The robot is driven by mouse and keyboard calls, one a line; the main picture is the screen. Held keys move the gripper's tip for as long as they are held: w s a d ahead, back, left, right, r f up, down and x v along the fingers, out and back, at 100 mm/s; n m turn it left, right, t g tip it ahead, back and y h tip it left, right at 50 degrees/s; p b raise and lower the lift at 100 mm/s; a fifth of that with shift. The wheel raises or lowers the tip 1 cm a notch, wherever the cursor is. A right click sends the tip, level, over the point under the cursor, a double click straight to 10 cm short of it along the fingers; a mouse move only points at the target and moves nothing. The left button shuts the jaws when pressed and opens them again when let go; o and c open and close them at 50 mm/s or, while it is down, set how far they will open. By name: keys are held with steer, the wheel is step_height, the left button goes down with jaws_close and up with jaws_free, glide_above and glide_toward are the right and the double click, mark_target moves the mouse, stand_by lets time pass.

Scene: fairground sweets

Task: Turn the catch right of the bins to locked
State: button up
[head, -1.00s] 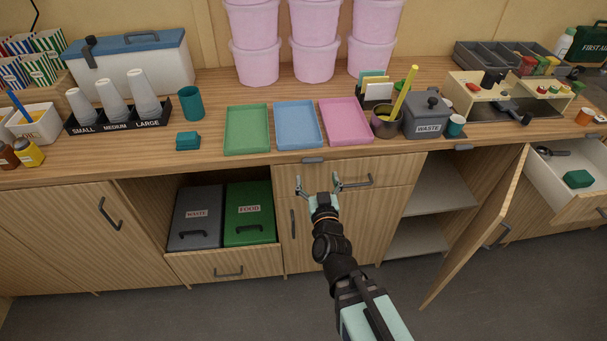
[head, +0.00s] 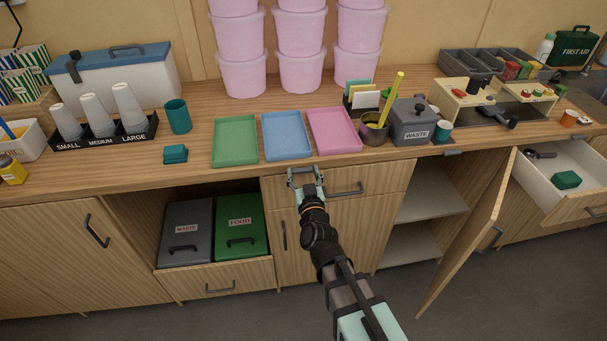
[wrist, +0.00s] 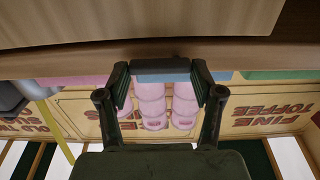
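The catch is a small grey bar at the counter's front edge, above the drawer to the right of the bins. In the head view my gripper (head: 305,175) largely covers it. In the wrist view the grey catch (wrist: 160,70) lies crosswise between the two fingertips of my gripper (wrist: 160,78), and both fingers appear to touch its ends. Whether it reads locked cannot be told. The grey waste bin (head: 187,232) and green food bin (head: 240,226) stand in a pulled-out bin drawer (head: 220,278) left of my gripper.
Another grey catch (head: 452,153) is on the counter edge farther right, above an open cabinet door (head: 468,235). A white drawer (head: 548,180) stands open at far right. Green (head: 236,139), blue (head: 287,135) and pink (head: 334,129) trays lie on the counter above my gripper.

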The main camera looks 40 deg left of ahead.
steer(key=shift+f+m, duration=0.1)
steer(key=shift+m, duration=0.3)
steer(key=shift+c, duration=0.3)
steer(key=m+b, duration=0.2)
steer(key=m, duration=0.1)
steer(key=shift+f+b, duration=0.3)
steer(key=shift+f, duration=0.1)
steer(key=m, duration=0.1)
steer(key=m+b, duration=0.1)
steer(key=m, duration=0.1)
steer(key=m+b, duration=0.1)
steer(key=m, duration=0.1)
steer(key=shift+a+f, duration=0.1)
steer(key=shift+f, duration=0.2)
steer(key=m, duration=0.1)
steer(key=m+b, duration=0.1)
steer(key=m, duration=0.1)
steer(key=m+b, duration=0.1)
steer(key=m, duration=0.1)
steer(key=shift+s+a+f, duration=0.2)
steer(key=shift+s+f, duration=0.05)
steer(key=shift+f, duration=0.05)
steer(key=shift+s+a+m+b, duration=0.1)
steer(key=shift+m+b, duration=0.2)
steer(key=shift+m, duration=0.75)
steer(key=shift+s+a+m+b, duration=0.1)
steer(key=shift+m+b, duration=0.15)
steer(key=shift+m, duration=0.8)
steer(key=o, duration=1.1)
steer(key=shift+o, duration=0.2)
